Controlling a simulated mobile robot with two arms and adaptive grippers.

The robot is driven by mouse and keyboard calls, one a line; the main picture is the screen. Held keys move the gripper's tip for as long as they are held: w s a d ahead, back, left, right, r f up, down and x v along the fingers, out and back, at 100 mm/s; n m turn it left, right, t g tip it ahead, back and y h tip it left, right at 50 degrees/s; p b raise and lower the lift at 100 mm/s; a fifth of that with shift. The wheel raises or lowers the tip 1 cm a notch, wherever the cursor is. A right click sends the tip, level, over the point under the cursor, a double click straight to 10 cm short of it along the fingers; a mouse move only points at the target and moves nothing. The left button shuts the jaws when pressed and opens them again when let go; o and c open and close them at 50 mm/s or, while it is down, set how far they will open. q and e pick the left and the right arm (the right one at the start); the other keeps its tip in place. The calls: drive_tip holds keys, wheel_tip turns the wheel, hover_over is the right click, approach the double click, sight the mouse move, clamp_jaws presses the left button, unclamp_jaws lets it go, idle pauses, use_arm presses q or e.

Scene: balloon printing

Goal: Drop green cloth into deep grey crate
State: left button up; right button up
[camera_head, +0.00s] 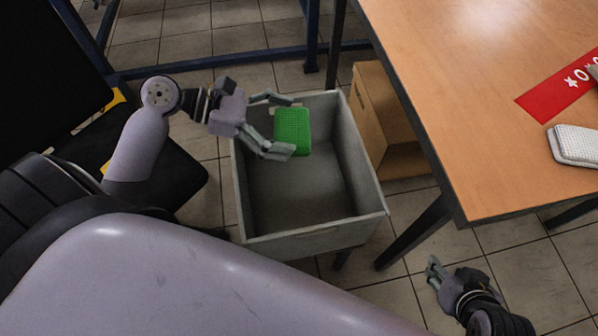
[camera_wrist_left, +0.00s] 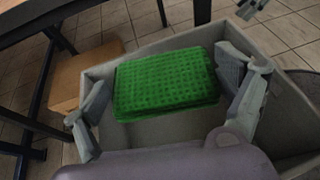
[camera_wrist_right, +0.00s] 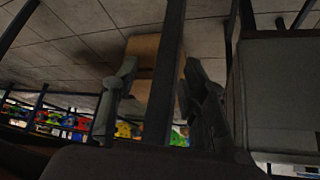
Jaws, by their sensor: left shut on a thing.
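The green cloth (camera_head: 292,131) is a folded, textured rectangular block. My left gripper (camera_head: 284,125) is shut on it, with one finger on either side, over the deep grey crate (camera_head: 315,236). In the left wrist view the cloth (camera_wrist_left: 166,84) lies between the two fingers (camera_wrist_left: 165,95), above the crate's inside. The crate (camera_wrist_left: 284,110) is open-topped, and its visible floor is empty. I cannot tell how far the cloth is below the rim. My right gripper (camera_head: 437,272) is open and empty near the lower right, away from the crate.
A wooden table (camera_head: 470,110) stands right of the crate, bearing a red printed strip (camera_head: 555,95) and a white textured item (camera_head: 575,146). A cardboard box (camera_head: 375,115) sits beside the crate. A dark table leg (camera_wrist_right: 166,75) shows beyond the right fingers.

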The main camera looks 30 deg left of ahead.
use_arm(q)
drive_tip(key=shift+f+b, duration=0.45)
drive_tip(key=shift+b, duration=0.15)
use_arm(e)
drive_tip(key=shift+w+a+r+t+y, duration=0.15)
drive_tip(key=shift+w+a+r+t, duration=0.25)
drive_tip(key=shift+w, duration=0.45)
drive_tip(key=shift+w+a+r+t+y, duration=0.15)
drive_tip(key=shift+w+r+t, duration=0.25)
drive_tip(key=shift+w+t, duration=0.3)
drive_tip(key=shift+w+a+r+t+y, duration=0.1)
drive_tip(key=shift+w+a+r+t, duration=0.25)
drive_tip(key=shift+w, duration=0.6)
use_arm(q)
drive_tip(key=o, duration=0.8)
drive_tip(key=v, duration=1.2)
drive_tip(key=shift+f, duration=0.15)
